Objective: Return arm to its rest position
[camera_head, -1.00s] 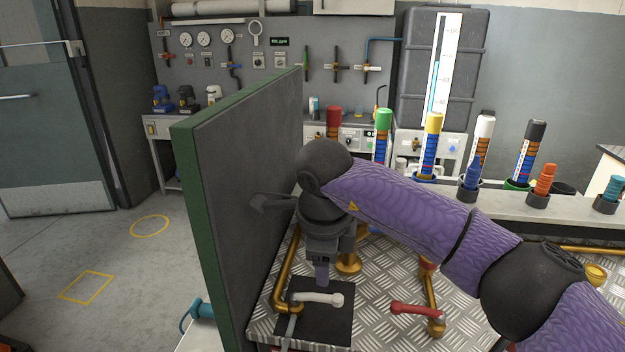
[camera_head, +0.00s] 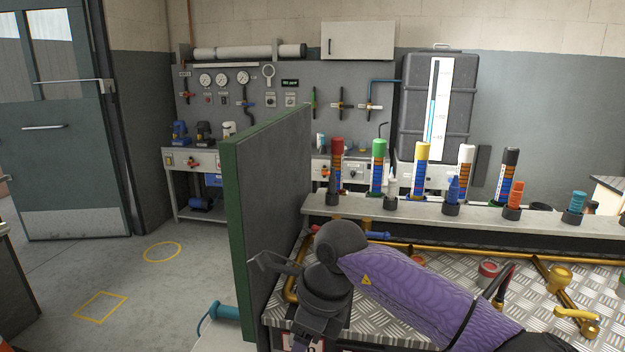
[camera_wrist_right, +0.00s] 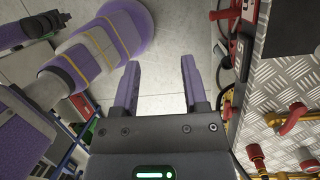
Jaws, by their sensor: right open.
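My right arm (camera_head: 420,296) comes into the head view from the lower right, in a purple sleeve. Its dark wrist (camera_head: 325,285) is at the bottom centre, close to the right face of the green-edged grey panel (camera_head: 268,200). The fingertips are hidden in the head view. In the right wrist view my right gripper (camera_wrist_right: 160,82) is open, with two purple fingers apart and nothing between them. Pale floor (camera_wrist_right: 165,50) shows behind the fingers. My left gripper is not recognisable in either view.
The metal tread-plate bench (camera_head: 440,270) fills the lower right, with brass pipes and a brass valve (camera_head: 577,315). Its edge lies right of the gripper in the wrist view (camera_wrist_right: 262,110). Coloured tubes stand along a ledge (camera_head: 345,205). Open floor (camera_head: 140,270) lies at left.

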